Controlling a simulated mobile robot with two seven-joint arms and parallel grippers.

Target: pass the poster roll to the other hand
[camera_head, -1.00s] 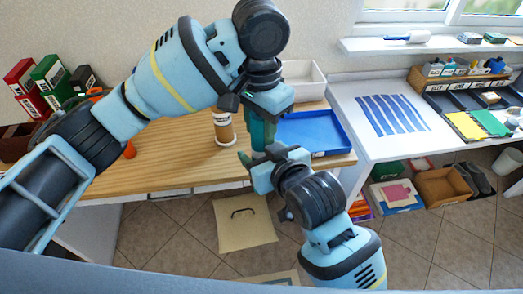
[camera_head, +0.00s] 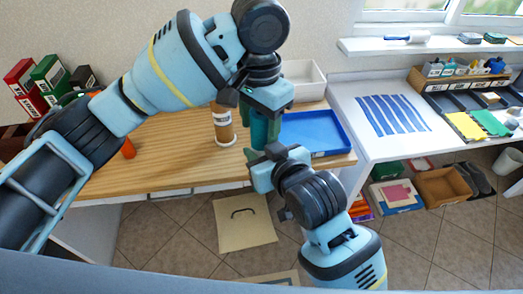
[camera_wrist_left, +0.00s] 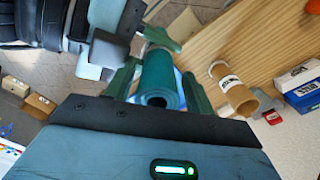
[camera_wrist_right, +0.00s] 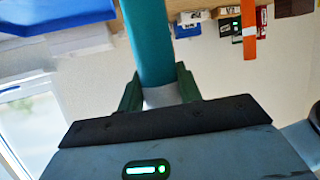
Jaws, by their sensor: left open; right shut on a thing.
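The teal poster roll (camera_head: 259,128) stands roughly upright between my two grippers, above the front edge of the wooden table. My left gripper (camera_head: 264,125) points down from above with its fingers open on either side of the roll. In the left wrist view the roll (camera_wrist_left: 158,78) lies between the spread green fingers, its hollow end facing the camera. My right gripper (camera_head: 260,155) is shut on the roll's lower part. In the right wrist view the roll (camera_wrist_right: 150,45) rises from between the closed fingers. The grippers partly hide the roll in the head view.
A brown labelled tube (camera_head: 224,135) stands on the wooden table (camera_head: 180,165) beside the left gripper. A blue tray (camera_head: 318,135) and a white bin (camera_head: 305,80) are behind to the right. An orange item (camera_head: 128,148) and several binders (camera_head: 50,78) are at left.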

